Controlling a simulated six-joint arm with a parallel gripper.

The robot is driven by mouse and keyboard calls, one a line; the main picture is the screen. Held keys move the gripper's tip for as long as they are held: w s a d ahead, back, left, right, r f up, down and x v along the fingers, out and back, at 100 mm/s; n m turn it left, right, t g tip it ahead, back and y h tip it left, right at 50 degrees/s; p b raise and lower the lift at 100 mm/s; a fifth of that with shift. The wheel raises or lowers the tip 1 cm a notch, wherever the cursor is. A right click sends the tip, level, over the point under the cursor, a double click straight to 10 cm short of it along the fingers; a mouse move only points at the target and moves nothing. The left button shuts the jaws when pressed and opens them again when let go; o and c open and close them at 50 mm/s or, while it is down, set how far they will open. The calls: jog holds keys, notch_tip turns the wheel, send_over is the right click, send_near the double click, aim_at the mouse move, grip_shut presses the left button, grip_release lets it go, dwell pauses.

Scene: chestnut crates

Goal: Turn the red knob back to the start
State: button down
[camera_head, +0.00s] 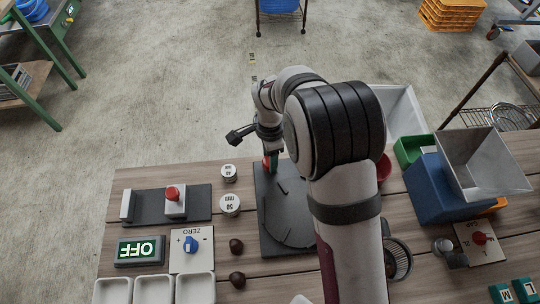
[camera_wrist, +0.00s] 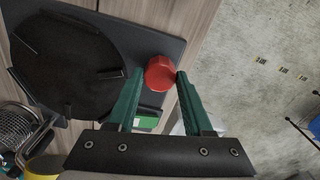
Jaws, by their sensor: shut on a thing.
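The red knob (camera_wrist: 160,73) is a round cap near the edge of a dark grey plate (camera_wrist: 168,50). In the wrist view my gripper (camera_wrist: 161,76) has one green finger on each side of it and is shut on it. In the head view my gripper (camera_head: 269,162) is at the far edge of the same plate (camera_head: 266,240), and only a bit of red shows there. A dark round disc (camera_wrist: 65,75) with raised fins lies on the plate beside the knob. Any mark for the knob's angle cannot be made out.
A red button (camera_head: 172,193) on a slider block, a lit OFF sign (camera_head: 139,251) and a blue ZERO knob (camera_head: 192,244) stand left. White-topped weights (camera_head: 229,173) are left of the plate. A blue bin (camera_head: 440,190) and a second red knob (camera_head: 480,238) are right.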

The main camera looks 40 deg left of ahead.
jog(key=n, duration=1.2)
jog(key=shift+n, duration=0.4)
jog(key=n, duration=1.1)
jog(key=shift+n, duration=0.3)
jog(key=shift+c, duration=1.5)
grip_release()
